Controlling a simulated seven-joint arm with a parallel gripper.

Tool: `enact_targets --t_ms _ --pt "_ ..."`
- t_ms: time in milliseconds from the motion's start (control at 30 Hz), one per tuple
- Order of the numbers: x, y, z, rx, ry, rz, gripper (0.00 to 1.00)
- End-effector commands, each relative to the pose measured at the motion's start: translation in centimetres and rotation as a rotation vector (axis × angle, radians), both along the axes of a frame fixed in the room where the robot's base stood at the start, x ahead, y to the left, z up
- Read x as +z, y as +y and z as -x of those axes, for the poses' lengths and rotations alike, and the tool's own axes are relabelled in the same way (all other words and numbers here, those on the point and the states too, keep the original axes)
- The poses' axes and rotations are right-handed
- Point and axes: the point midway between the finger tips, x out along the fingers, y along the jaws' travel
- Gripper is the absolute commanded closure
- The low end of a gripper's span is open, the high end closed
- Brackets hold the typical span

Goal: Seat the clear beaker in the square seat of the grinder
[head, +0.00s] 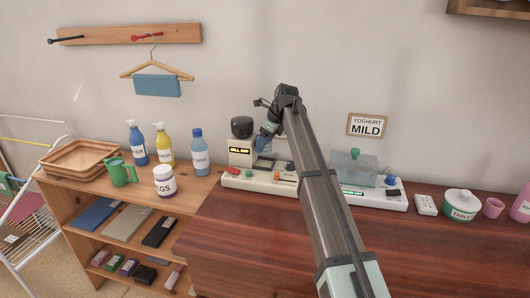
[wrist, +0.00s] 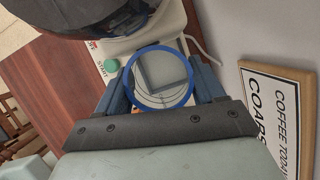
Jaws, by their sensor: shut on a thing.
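The clear beaker (wrist: 160,94), with a blue rim, is between the two fingers of my gripper (wrist: 161,86) in the wrist view. My gripper is shut on it from both sides. The grinder (head: 240,152) is a cream machine with a dark round top and a lit display. I cannot tell how far the beaker is above the seat. In the head view my gripper (head: 266,139) is beside the grinder, and my arm hides part of it.
A green start button (wrist: 111,66) is left of the beaker, and the dark grinder top (wrist: 85,15) overhangs nearby. A sign (wrist: 277,115) is on the wall at right. A second machine (head: 354,168) stands right of my arm. The dresser front (head: 240,225) is clear.

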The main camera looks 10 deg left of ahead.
Motion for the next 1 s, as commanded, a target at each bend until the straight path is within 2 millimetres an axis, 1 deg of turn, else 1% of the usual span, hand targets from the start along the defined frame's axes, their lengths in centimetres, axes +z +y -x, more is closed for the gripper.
enact_targets --t_ms 133,300,400,667,1000 --pt "-1.1 0.0 0.1 0.0 0.001 0.001 0.68" --pt "-3.3 0.0 0.1 0.0 0.001 0.001 0.68" --pt "-4.2 0.0 0.1 0.001 0.001 0.001 0.68" --pt "-4.2 0.0 0.0 0.001 0.001 0.0 0.68" --pt "-5.0 0.0 0.0 0.0 0.001 0.001 0.68"
